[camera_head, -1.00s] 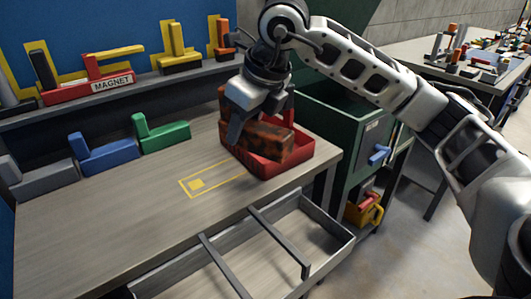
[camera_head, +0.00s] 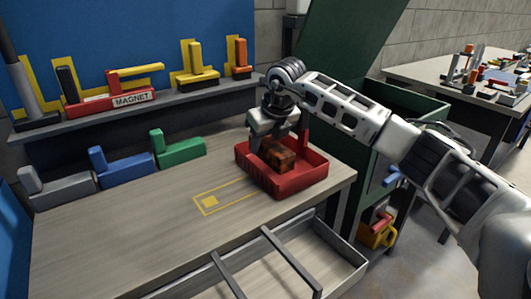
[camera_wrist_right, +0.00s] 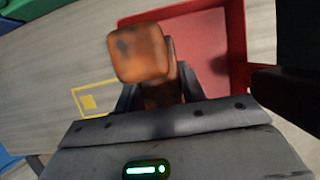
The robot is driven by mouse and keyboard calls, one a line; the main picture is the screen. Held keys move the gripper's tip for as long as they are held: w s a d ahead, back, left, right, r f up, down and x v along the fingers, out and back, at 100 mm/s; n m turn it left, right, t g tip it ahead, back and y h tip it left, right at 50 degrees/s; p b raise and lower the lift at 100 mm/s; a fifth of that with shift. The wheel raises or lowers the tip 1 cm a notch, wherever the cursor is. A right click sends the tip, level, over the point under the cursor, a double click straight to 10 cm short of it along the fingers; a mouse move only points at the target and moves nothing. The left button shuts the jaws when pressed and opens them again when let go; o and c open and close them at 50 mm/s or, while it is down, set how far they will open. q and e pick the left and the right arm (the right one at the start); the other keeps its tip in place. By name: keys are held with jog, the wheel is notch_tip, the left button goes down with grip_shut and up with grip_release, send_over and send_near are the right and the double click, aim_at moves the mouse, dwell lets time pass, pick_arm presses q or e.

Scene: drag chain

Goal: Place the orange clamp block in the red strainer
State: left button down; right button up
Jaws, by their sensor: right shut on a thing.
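The orange clamp block (camera_head: 281,160), with a worn dark-and-orange surface, is in the grasp of my right gripper (camera_head: 277,146). In the head view it appears within the outline of the red strainer (camera_head: 300,187), a shallow red tray on the bench. I cannot tell whether the block touches the strainer's floor. In the right wrist view the block's orange end (camera_wrist_right: 140,54) faces the camera, between the fingers, with the strainer (camera_wrist_right: 212,50) behind it. The fingers partly hide the block. My left gripper is not in view.
Green (camera_head: 180,149), blue (camera_head: 122,165) and grey (camera_head: 58,187) clamp blocks stand on the bench to the left. A yellow outline (camera_head: 212,202) marks clear bench beside the strainer. An open drawer (camera_head: 290,262) sticks out in front.

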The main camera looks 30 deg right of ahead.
aim_at(277, 146)
jog(key=shift+w+d+f, duration=0.15)
jog(key=shift+w+f, duration=0.15)
jog(key=shift+f, duration=0.1)
notch_tip(277, 146, down, 3)
jog(key=shift+w+f, duration=0.1)
jog(key=shift+f, duration=0.05)
jog(key=o, duration=0.9)
jog(key=shift+f, duration=0.1)
jog(key=v, duration=1.2)
jog(key=shift+d, duration=0.1)
